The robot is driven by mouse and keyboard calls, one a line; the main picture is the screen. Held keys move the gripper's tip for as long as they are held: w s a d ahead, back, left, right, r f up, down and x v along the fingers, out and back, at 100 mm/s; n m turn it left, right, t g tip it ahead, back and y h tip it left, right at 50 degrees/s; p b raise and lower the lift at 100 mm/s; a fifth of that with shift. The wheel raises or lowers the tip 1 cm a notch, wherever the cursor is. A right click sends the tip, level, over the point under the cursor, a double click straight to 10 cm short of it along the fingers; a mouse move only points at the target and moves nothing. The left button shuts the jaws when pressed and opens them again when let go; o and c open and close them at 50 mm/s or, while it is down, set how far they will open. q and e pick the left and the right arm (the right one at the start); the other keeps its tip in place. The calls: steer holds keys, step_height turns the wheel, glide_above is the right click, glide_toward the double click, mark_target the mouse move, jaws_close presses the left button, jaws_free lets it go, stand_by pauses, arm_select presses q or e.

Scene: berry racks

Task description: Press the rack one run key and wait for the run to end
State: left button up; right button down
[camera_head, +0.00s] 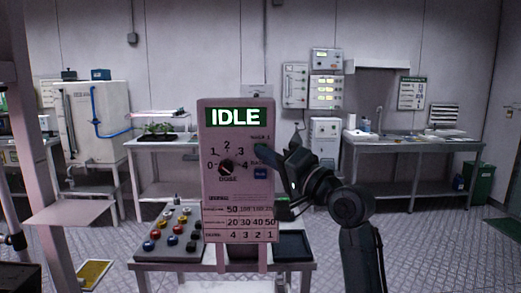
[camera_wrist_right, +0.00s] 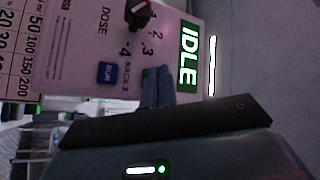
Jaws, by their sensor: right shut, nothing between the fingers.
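A pale upright control panel (camera_head: 212,180) stands in the middle of the head view. Its green display (camera_head: 235,117) reads IDLE, and the display also shows in the right wrist view (camera_wrist_right: 188,56). A dose dial (camera_head: 226,167) sits below it. A blue run key (camera_head: 261,173) is on the panel's right side, with a rack 2 label beside it in the wrist view (camera_wrist_right: 108,73). My right gripper (camera_head: 264,149) is shut and empty, its tips at the rack 1 key area, over a green key mostly hidden by the fingers. I cannot tell whether they touch. My left gripper is not in view.
A board with several coloured knobs (camera_head: 152,246) lies on the low table left of the panel, and a dark tray (camera_head: 293,246) lies to its right. A bench with a sink (camera_head: 400,143) stands back right. A white tank (camera_head: 92,110) stands back left.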

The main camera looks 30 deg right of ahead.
steer(key=shift+w, duration=0.1)
steer(key=shift+w+d, duration=0.2)
steer(key=shift+w, duration=0.05)
stand_by(0.4)
steer(key=shift+w+d, duration=0.25)
steer(key=shift+w, duration=0.15)
stand_by(0.5)
steer(key=shift+s+p, duration=0.15)
steer(key=shift+p, duration=0.15)
steer(key=shift+s+a, duration=0.45)
steer(key=shift+s, duration=0.2)
steer(key=shift+p, duration=0.3)
